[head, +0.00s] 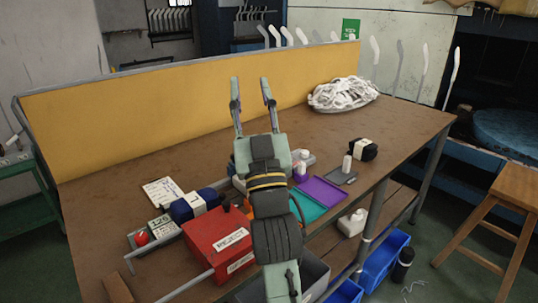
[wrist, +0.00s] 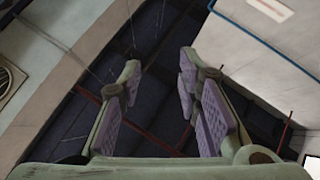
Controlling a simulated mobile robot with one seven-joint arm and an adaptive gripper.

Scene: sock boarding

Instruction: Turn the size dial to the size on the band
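My gripper (head: 250,84) is raised high over the worktable, fingers spread wide and empty; it also shows open in the wrist view (wrist: 160,68). A dark blue bundle with a white band (head: 196,205) lies on the table at left; the print on the band is too small to read. A red machine box (head: 214,241) with white labels stands in front of it, partly behind my arm. A small panel (head: 153,232) with a red knob (head: 141,238) sits left of the box. I cannot tell which part is the size dial; my arm may hide it.
A yellow partition (head: 180,100) runs along the table's back. A white heap (head: 343,93), a purple tray (head: 322,190), a teal tray (head: 318,207) and a black banded bundle (head: 363,150) lie to the right. Metal bars (head: 192,287) project at the front left.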

